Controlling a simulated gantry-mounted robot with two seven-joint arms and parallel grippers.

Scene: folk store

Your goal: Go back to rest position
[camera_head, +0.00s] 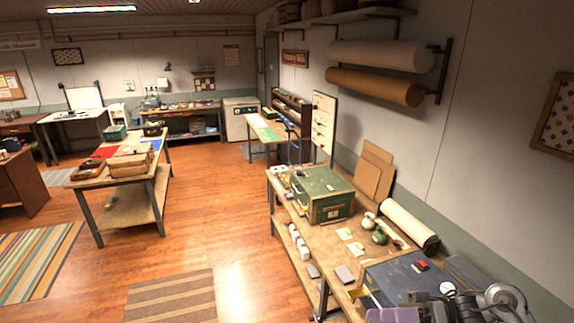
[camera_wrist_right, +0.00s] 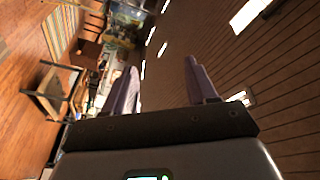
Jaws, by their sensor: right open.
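My right gripper (camera_head: 395,314) shows at the bottom right of the head view, in front of the dark blue box on the near workbench. Part of it is cut off by the frame's lower edge. In the right wrist view its two purple fingers (camera_wrist_right: 161,88) stand wide apart with nothing between them. That view is turned sideways, with the slatted ceiling on the right and the room's floor on the left. My left gripper is in neither view.
The near workbench (camera_head: 283,216) holds a green case (camera_head: 322,194), a dark blue box (camera_head: 400,276), a pale roll (camera_head: 409,224) and small items. Rolls (camera_head: 375,87) hang on the right wall. A second table (camera_head: 127,185) stands left. Wooden floor (camera_head: 215,225) between them is open.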

